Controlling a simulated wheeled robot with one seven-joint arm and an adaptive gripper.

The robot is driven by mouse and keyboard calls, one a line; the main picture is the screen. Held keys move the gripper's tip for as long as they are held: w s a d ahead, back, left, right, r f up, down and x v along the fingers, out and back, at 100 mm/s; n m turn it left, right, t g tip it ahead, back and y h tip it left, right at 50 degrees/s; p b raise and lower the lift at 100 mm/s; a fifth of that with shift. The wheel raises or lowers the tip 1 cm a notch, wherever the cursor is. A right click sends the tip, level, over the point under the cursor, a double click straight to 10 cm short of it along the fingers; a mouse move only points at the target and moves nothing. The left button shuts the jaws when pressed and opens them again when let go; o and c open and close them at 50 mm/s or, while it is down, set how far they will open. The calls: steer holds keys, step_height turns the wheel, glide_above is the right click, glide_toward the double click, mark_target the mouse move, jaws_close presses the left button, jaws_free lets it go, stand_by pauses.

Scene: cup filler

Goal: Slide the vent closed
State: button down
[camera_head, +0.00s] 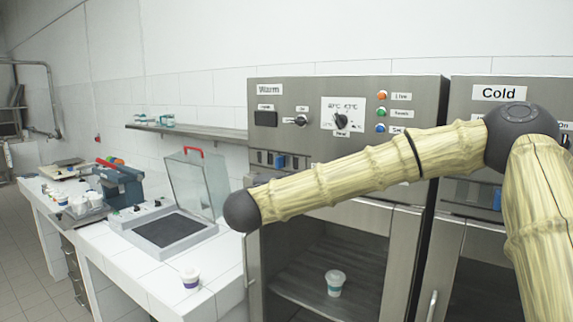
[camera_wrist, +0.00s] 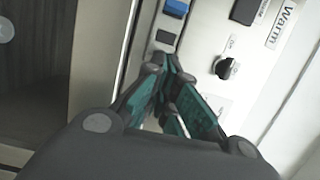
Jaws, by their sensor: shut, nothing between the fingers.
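The steel warm cabinet (camera_head: 359,93) has a row of dark slots with a blue slider tab (camera_head: 279,161) on its front, which appears to be the vent. In the wrist view the blue tab (camera_wrist: 176,8) is at the top, with a dark slot (camera_wrist: 165,37) just below it. My gripper (camera_wrist: 168,66) is shut and empty, its teal fingers brought together at the tips. The tips are just below the dark slot, close to the panel; I cannot tell whether they touch it. In the head view the gripper is mostly hidden behind my arm.
A black knob (camera_wrist: 228,68) is right of my fingers. The cold cabinet (camera_head: 502,93) stands at the right. A cup (camera_head: 335,283) sits inside the warm cabinet, and another cup (camera_head: 190,279) is on the white tiled counter (camera_head: 150,290). A clear lid (camera_head: 197,185) stands open over the counter device.

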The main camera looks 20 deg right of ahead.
mark_target(280, 163)
steer(key=shift+d+r, duration=0.15)
steer(key=shift+r, duration=0.2)
steer(key=p+x, duration=0.4)
steer(key=x, duration=0.5)
steer(key=shift+d+r, duration=0.1)
steer(key=shift+d, duration=0.1)
steer(key=w, duration=0.1)
steer(key=w+a+p, duration=0.1)
steer(key=w+p, duration=0.1)
steer(key=shift+w+a, duration=0.1)
steer(key=shift+a, duration=0.2)
steer(key=shift+w+a+p, duration=0.25)
steer(key=shift+w+p, duration=0.05)
steer(key=shift+p, duration=0.05)
